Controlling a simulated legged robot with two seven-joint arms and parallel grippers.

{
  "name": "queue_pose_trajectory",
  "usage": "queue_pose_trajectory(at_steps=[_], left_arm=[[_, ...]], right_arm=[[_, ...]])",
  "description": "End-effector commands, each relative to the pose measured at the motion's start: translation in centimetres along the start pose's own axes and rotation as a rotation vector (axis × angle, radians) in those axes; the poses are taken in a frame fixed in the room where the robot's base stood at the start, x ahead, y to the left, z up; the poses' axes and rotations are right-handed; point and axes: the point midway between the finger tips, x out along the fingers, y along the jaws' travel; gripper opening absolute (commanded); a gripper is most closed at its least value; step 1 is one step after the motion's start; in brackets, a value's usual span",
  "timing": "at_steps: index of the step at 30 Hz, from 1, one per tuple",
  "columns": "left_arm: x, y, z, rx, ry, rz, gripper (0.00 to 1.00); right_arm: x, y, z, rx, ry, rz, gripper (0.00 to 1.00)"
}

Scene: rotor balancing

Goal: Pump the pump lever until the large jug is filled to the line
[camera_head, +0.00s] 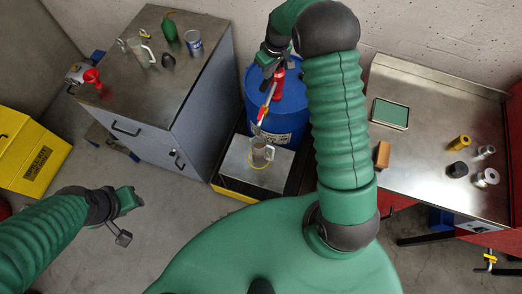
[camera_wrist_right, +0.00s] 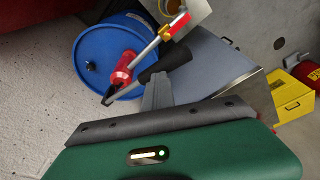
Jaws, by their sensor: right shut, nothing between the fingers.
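A clear jug with a handle (camera_head: 259,153) stands on a metal platform, inside a yellow ring, below the pump spout (camera_head: 264,112). Its liquid level and line are too small to tell. The red pump (camera_head: 279,76) sits on the blue drum (camera_head: 287,108); it also shows in the wrist view (camera_wrist_right: 123,68). A dark bar, apparently the pump lever (camera_wrist_right: 172,60), crosses in front of the drum. My right gripper (camera_wrist_right: 156,92) is shut and empty, its fingers close to the bar; contact cannot be told. My left gripper (camera_head: 128,204) hangs over the floor, away from the pump.
A grey cabinet (camera_head: 165,95) at left carries another jug (camera_head: 142,52), a green can (camera_head: 169,30), a tin (camera_head: 194,42) and a red item (camera_head: 91,77). A metal bench (camera_head: 425,170) with small parts stands right. A yellow case (camera_head: 30,150) is far left.

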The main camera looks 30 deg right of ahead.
Motion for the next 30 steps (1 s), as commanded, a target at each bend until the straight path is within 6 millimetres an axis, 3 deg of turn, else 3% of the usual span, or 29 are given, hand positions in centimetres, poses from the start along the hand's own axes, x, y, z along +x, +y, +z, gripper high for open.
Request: queue_pose_trajectory(at_steps=[1, 22, 30], left_arm=[[-1.0, 0.0, -0.2, 0.0, 0.0, 0.0, 0.36], [-7.8, 0.0, -1.8, 0.0, 0.0, 0.0, 0.36], [-8.5, 0.0, -2.0, 0.0, 0.0, 0.0, 0.36]], right_arm=[[-1.2, 0.0, -0.3, 0.0, 0.0, -0.001, 0.0], [-11.0, 1.1, -2.9, -0.001, 0.001, 0.0, 0.0], [-12.1, 1.2, -3.2, 0.0, 0.0, -0.001, 0.0]])
